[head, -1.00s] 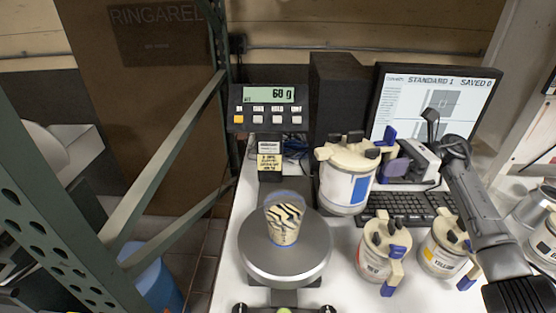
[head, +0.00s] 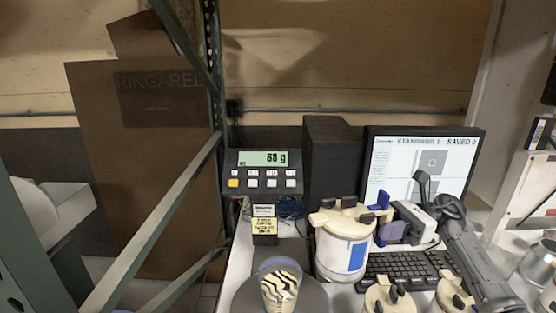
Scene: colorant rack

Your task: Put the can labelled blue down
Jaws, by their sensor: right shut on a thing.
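The can labelled blue (head: 343,252) is a cream can with a blue patch on its white label and dark knobs on its lid. It is upright in the head view, right of the scale and in front of the dark box. My right gripper (head: 393,231) is at its right side, shut on it near the handle. I cannot tell whether the can's base touches the table. My left gripper is not in view.
A patterned cup (head: 280,290) stands on the round scale plate (head: 245,296), below the scale display (head: 263,172). Other cream cans (head: 390,300) are in front, cut off by the lower edge. A keyboard (head: 408,272) and monitor (head: 425,150) are behind. A green metal frame (head: 160,220) stands left.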

